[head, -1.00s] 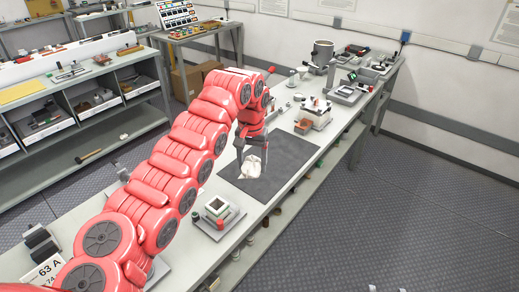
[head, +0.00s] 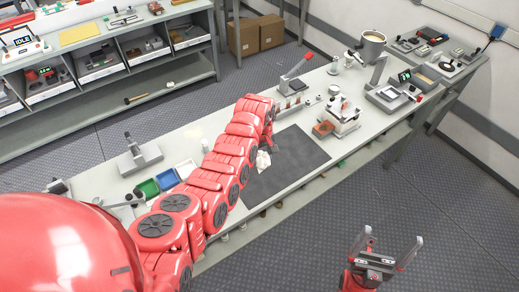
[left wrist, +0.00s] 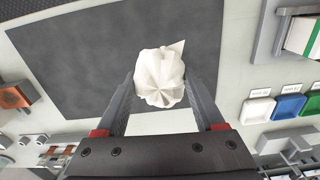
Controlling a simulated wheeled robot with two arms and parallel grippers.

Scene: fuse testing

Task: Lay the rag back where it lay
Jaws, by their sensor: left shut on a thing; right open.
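The rag (head: 263,160) is a crumpled white cloth at the left edge of the dark mat (head: 297,158) on the workbench. In the left wrist view the rag (left wrist: 160,78) is bunched between the two fingers of my left gripper (left wrist: 158,88), which is shut on it. The rag overlaps the mat (left wrist: 80,60) near its edge there. I cannot tell whether the rag touches the mat or hangs just above it. In the head view my left arm hides most of that gripper. My right gripper (head: 386,252) is open and empty over the floor, in front of the bench.
A red-handled lever press (head: 293,72) and a device with a brown block (head: 340,120) stand beyond the mat. Green, blue and white trays (head: 167,179) lie left of my arm. A metal pot (head: 371,46) stands at the back. Most of the mat is bare.

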